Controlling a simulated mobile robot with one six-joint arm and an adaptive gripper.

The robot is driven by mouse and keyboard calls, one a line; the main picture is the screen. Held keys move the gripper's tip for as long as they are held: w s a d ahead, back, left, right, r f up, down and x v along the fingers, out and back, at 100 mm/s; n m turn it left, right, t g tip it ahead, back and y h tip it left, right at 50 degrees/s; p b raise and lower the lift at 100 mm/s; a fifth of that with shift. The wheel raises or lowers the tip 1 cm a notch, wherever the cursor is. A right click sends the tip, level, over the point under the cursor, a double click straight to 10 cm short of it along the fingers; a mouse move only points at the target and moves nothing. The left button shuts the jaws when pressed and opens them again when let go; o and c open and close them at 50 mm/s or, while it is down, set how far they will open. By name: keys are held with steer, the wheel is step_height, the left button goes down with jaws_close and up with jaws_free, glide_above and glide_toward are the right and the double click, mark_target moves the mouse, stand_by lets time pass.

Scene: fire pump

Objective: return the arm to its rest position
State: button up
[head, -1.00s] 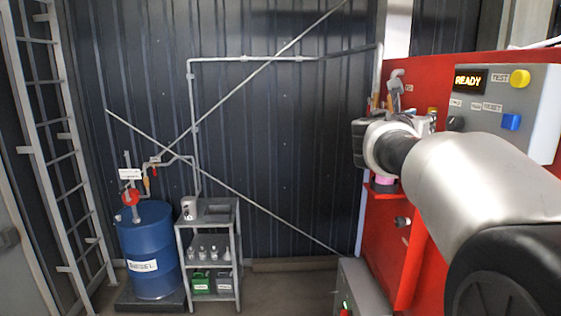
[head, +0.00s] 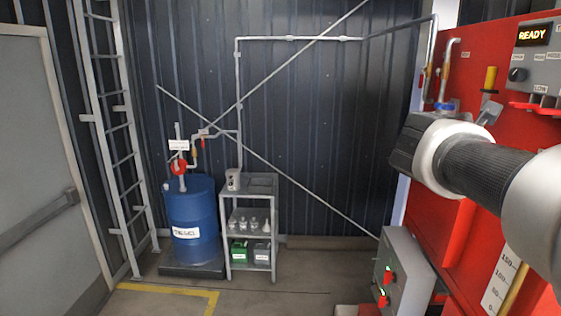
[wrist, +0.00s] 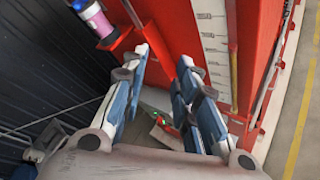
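My arm (head: 485,170) reaches in from the right of the head view, in front of the red pump housing. My gripper shows only in part there, as a dark shape (head: 405,148) at the arm's far end. In the wrist view my gripper (wrist: 165,58) has its two blue-padded fingers spread apart, with nothing held between them. A pink and purple cylinder (wrist: 93,18) sits in a red holder to the left of the fingers in that view, apart from them.
The red housing (head: 485,85) with a READY panel (head: 533,36) stands close on the right. A grey box with red handles (head: 400,270) is below the arm. A blue drum (head: 193,215), a shelf cart (head: 250,205) and a ladder (head: 110,120) stand behind. Floor at left is clear.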

steer(key=s+a+f+m+g+y+b, duration=0.1)
steer(key=s+a+f+m+y+b, duration=0.2)
steer(key=f, duration=1.3)
steer(key=s+a+f+m+g+y+b, duration=0.2)
steer(key=s+a+f+m+y+b, duration=0.2)
steer(key=s+a+f+m+b, duration=0.5)
steer(key=s+a+f+m+g+y+b, duration=0.1)
steer(key=s+a+f+m+y+b, duration=0.3)
steer(key=s+a+f+b, duration=0.5)
steer(key=s+f+m, duration=0.1)
steer(key=s+f, duration=0.2)
steer(key=f, duration=0.4)
steer(key=s+f+m+b, duration=0.1)
steer(key=s+f, duration=0.3)
steer(key=f, duration=0.4)
steer(key=shift+a+f+g, duration=0.25)
steer(key=shift+a+g, duration=0.05)
